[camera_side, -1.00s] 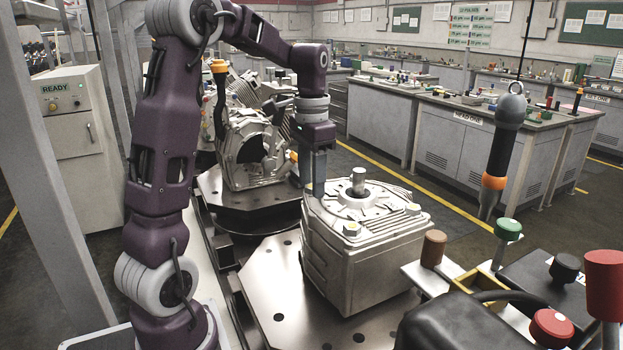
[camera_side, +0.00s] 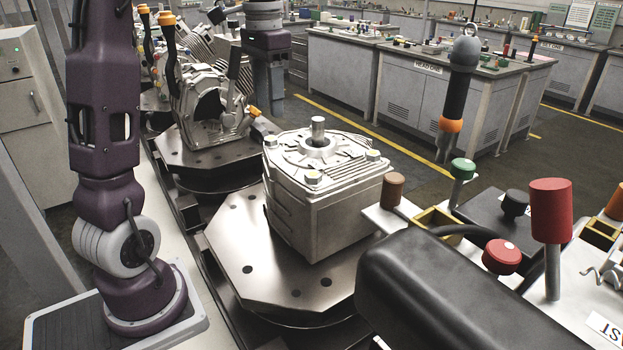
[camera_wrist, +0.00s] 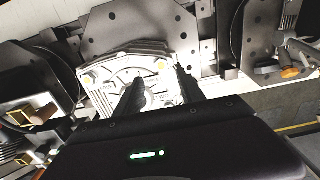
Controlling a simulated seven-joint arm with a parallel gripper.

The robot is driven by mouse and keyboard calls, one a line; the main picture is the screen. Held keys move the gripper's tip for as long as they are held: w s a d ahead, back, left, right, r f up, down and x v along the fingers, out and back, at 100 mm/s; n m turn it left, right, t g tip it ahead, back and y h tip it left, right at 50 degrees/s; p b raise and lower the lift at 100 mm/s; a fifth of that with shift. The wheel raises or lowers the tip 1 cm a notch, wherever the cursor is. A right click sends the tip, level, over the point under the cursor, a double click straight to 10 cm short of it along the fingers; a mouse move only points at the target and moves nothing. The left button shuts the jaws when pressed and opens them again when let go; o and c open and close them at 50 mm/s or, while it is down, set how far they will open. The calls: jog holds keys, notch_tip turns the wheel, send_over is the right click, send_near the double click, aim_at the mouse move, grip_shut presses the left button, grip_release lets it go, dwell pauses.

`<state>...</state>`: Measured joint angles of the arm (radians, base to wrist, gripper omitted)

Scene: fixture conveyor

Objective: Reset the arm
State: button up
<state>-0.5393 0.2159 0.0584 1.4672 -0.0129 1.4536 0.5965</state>
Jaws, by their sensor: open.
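My gripper (camera_side: 271,112) hangs pointing down, near the grey metal housing with an upright shaft (camera_side: 318,185). In the side view its fingers appear just behind and left of the housing's top, apart from the shaft. In the wrist view, the two dark fingers of my gripper (camera_wrist: 158,82) stand apart with nothing held between them. The housing (camera_wrist: 105,72) shows beyond and between the fingers there, with part of it hidden by them.
The housing sits on an octagonal metal plate (camera_side: 232,245) on the conveyor. An open casing (camera_side: 212,105) stands on another plate behind it. A bench with knobs and a red-topped post (camera_side: 551,210) fills the right foreground. A dark hanging handle (camera_side: 458,90) is at the right.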

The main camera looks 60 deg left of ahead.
jog(key=s+d+r+t, duration=0.1)
jog(key=s+d+t, duration=0.1)
jog(key=s+d, duration=0.35)
jog(key=s+d+t, duration=0.1)
jog(key=s+d, duration=0.1)
jog(key=d, duration=0.6)
jog(key=s+d+f+t, duration=0.2)
jog(key=s+d+f, duration=0.3)
jog(key=s, duration=0.4)
jog(key=shift+d+f+t, duration=0.3)
jog(key=shift+d+f, duration=0.05)
jog(key=shift+d, duration=0.35)
